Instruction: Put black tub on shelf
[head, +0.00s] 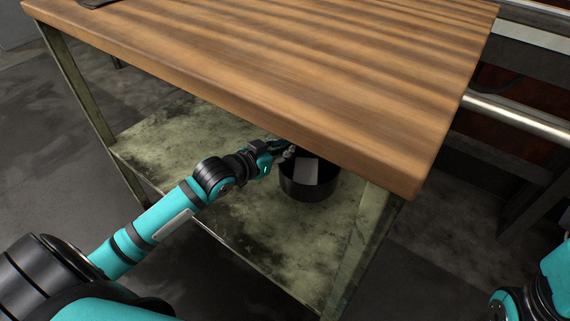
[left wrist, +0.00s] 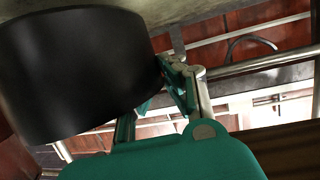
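The black tub (head: 309,181) is on or just above the green-grey lower shelf (head: 190,150) of the workbench, under the tabletop, which hides its top. In the left wrist view the black tub (left wrist: 75,75) fills the upper left, very close to my fingers. My left gripper (head: 284,152) is at the tub's upper left side, beneath the tabletop edge. In the left wrist view its teal and metal fingers (left wrist: 165,95) reach to the tub; whether they clamp it is not clear. My right gripper is not in view; only part of my right arm shows at lower right.
The wooden tabletop (head: 290,60) overhangs the shelf closely above my left gripper. A green metal leg (head: 358,240) stands right of the tub. The shelf's left part is clear. Metal rails (head: 520,118) run along the right side.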

